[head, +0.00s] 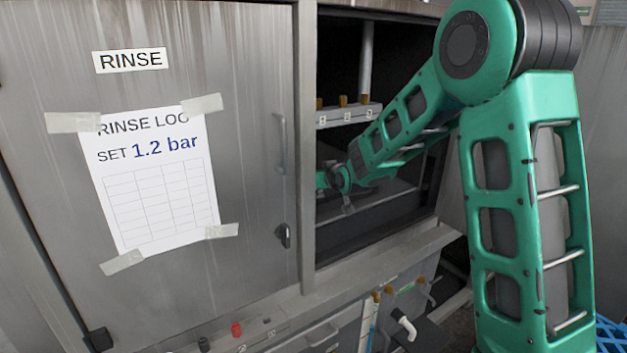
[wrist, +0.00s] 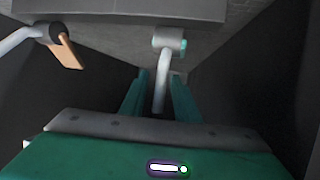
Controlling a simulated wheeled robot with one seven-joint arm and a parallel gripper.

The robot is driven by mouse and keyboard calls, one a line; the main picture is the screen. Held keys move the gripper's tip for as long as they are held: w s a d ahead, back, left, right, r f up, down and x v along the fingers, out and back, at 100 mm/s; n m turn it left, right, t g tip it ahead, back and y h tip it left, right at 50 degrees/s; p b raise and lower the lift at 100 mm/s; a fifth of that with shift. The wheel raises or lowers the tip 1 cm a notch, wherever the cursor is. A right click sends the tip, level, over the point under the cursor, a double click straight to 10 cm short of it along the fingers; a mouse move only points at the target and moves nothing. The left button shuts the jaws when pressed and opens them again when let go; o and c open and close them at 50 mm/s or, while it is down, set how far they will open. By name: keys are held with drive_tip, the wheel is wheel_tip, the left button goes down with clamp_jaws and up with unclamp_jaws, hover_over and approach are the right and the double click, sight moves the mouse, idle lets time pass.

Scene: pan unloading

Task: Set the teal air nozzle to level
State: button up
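In the wrist view a nozzle with a teal end (wrist: 182,48) hangs from the grey surface above. Its body is a short pale grey barrel, and a pale tube (wrist: 161,85) runs down from it, pointing steeply downward in the picture. My gripper (wrist: 157,85) has its two teal fingers on either side of this tube. The fingers stand apart, with a gap visible on the tube's left; I cannot tell whether the right finger touches it. In the head view my gripper (head: 347,203) is inside the dark cabinet opening, and the nozzle cannot be made out there.
A second curved pale tube with an orange-brown tag (wrist: 67,48) is at upper left in the wrist view. In the head view a numbered rail (head: 348,115) with brown knobs crosses the cabinet. A closed steel door (head: 250,180) with a rinse log (head: 155,185) is left of the opening.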

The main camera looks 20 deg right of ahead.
drive_tip(key=shift+d, duration=0.1)
drive_tip(key=v, duration=1)
drive_tip(key=shift+s, duration=0.3)
drive_tip(key=shift+d, duration=0.1)
drive_tip(key=s+d+f+m+g+h, duration=0.2)
drive_tip(key=s+d+f+g, duration=0.1)
drive_tip(key=s+d, duration=0.5)
drive_tip(key=s+d+f+m+g+h, duration=0.1)
drive_tip(key=s+d+f+g, duration=0.15)
drive_tip(key=s+d, duration=0.5)
drive_tip(key=s+f+m+g+y, duration=0.1)
drive_tip(key=s+m+g, duration=0.3)
drive_tip(key=s, duration=2.5)
drive_tip(key=f+g, duration=0.1)
drive_tip(key=g, duration=0.3)
drive_tip(key=shift+s+d+f+m+y, duration=0.15)
drive_tip(key=shift+d+f+m+y, duration=0.15)
drive_tip(key=shift+m, duration=0.1)
